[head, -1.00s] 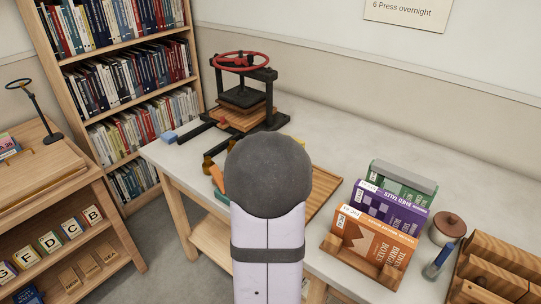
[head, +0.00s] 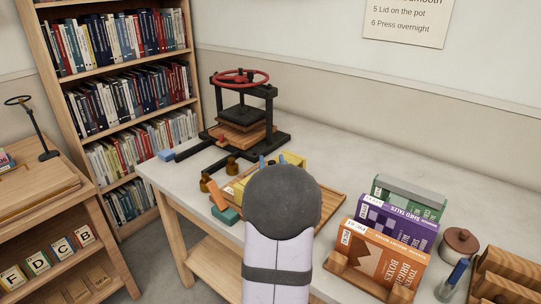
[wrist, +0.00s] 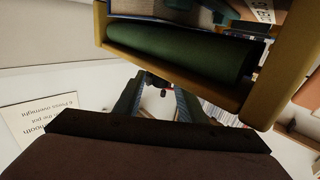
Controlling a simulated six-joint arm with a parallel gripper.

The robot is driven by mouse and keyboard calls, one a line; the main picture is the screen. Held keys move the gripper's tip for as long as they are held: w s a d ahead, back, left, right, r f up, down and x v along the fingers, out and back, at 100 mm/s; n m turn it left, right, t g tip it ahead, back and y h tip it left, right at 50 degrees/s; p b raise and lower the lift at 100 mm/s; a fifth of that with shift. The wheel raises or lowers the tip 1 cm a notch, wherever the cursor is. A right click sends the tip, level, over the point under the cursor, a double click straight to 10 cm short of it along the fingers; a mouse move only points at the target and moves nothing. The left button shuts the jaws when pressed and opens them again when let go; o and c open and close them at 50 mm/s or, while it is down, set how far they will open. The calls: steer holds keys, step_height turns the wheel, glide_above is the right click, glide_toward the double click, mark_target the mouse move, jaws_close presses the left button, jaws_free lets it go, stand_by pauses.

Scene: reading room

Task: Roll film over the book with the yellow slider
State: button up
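My gripper (wrist: 157,97) is open, with its two fingers apart and nothing between them. In the head view its bluish fingertips (head: 272,159) show just beyond my grey wrist. A yellow part (head: 293,160), probably the slider, is close to the right of the fingertips. In the wrist view a yellow frame (wrist: 260,103) with a dark green roll or cover (wrist: 180,50) is close by the fingers; I cannot tell if they touch. My arm hides most of the wooden board (head: 330,205) and what lies on it, so the book and film cannot be made out.
A black press (head: 240,105) with a red wheel stands at the back. Orange (head: 216,195) and teal (head: 226,214) blocks lie left of my wrist. Upright boxed books (head: 380,250) and a lidded pot (head: 459,243) stand at the right. The back right tabletop is clear.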

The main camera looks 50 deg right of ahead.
steer(key=shift+x, duration=2.25)
jaws_close()
